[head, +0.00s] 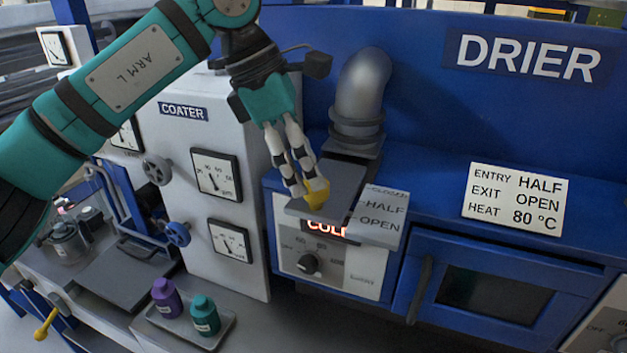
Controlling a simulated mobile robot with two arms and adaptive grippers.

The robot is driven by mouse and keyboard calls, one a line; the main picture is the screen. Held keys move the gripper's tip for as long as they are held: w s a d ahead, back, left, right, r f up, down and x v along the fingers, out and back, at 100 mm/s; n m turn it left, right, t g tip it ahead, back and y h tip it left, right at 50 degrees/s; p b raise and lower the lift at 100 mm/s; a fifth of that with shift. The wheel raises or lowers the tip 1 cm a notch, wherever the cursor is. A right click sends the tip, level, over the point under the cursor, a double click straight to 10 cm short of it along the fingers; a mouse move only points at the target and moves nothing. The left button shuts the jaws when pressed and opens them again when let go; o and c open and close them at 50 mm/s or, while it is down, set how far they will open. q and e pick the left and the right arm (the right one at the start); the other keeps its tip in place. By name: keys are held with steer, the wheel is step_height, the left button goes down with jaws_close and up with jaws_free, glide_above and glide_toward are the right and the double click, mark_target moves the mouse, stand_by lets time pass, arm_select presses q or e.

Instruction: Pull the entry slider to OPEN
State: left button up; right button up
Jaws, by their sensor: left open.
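The entry slider is a flat grey plate (343,187) on top of the blue drier inlet, in front of the grey pipe elbow. A yellow knob (318,193) stands on it. Beside it is a pale scale plate (379,217) marked CLOSED, HALF and OPEN; CLOSED is partly hard to read. My left gripper (306,188) points down with its fingertips at the knob. It is open, and I cannot tell whether the fingers touch the knob or straddle it fully. My right gripper is not in view.
A white sign (514,199) reads ENTRY HALF, EXIT OPEN, HEAT 80 °C. A red lit COLD-like display, partly covered, and a black dial (309,264) sit below the slider. The grey pipe elbow (362,90) rises behind. The white coater cabinet (186,150) stands left.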

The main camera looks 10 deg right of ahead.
arm_select(q)
steer(key=v, duration=0.7)
steer(key=shift+a+r, duration=0.2)
steer(key=shift+r, duration=0.15)
steer(key=shift+f, duration=0.1)
